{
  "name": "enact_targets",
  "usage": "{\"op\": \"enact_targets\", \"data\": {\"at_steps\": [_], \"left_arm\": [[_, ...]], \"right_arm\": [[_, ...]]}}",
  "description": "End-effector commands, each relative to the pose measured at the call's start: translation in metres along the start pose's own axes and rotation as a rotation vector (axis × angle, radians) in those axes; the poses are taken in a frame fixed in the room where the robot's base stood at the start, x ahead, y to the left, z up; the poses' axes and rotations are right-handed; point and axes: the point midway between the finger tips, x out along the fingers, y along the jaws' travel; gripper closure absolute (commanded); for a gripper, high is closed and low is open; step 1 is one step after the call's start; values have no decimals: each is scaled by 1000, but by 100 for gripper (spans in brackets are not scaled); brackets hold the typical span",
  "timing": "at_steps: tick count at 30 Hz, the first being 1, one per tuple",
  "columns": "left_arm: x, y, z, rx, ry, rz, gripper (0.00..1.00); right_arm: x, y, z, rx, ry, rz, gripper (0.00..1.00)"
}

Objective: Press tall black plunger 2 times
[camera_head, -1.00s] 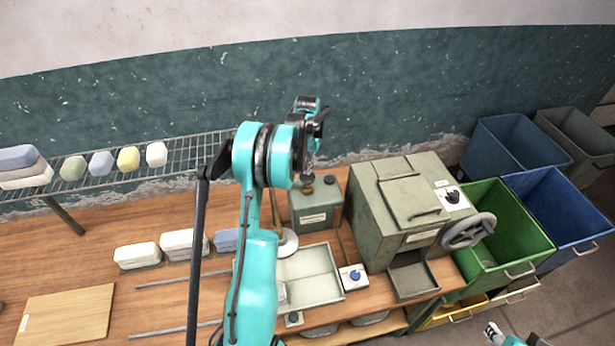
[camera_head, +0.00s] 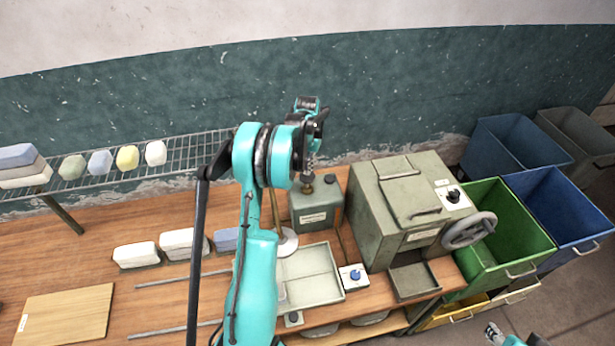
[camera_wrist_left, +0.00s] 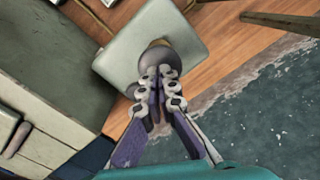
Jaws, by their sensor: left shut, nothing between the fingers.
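The tall black plunger (camera_wrist_left: 162,54) has a rounded dark knob over a brass collar and stands on top of a grey-green canister (camera_wrist_left: 120,50). In the head view the brass-collared plunger (camera_head: 308,188) rises from the canister (camera_head: 316,212), left of a lower black cap (camera_head: 331,180). My left gripper (camera_head: 310,170) is shut and empty, pointing down right over the plunger. In the wrist view its fingertips (camera_wrist_left: 160,73) overlap the knob and seem to touch it; exact contact is hard to tell. My right gripper (camera_head: 492,331) shows small at the bottom right, its jaws unclear.
A grey-green machine (camera_head: 400,205) with a handwheel (camera_head: 470,231) stands right of the canister. A shallow tray (camera_head: 310,272) and a blue-knobbed box (camera_head: 354,278) sit in front. Soap-like blocks lie on the wire shelf and bench. Bins (camera_head: 555,210) stand at the right.

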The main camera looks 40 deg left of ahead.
Motion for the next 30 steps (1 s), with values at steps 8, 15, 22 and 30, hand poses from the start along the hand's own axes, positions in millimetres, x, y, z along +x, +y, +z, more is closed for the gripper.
{"op": "enact_targets", "data": {"at_steps": [8,15,22,30], "left_arm": [[17,0,0,0,0,0,100],[29,0,0,0,0,0,100],[39,0,0,0,-1,0,100],[26,0,0,0,-1,0,100]], "right_arm": [[12,0,8,0,0,0,60],[20,0,14,0,0,0,60],[27,0,19,0,0,0,60],[21,0,15,0,0,0,60]]}}
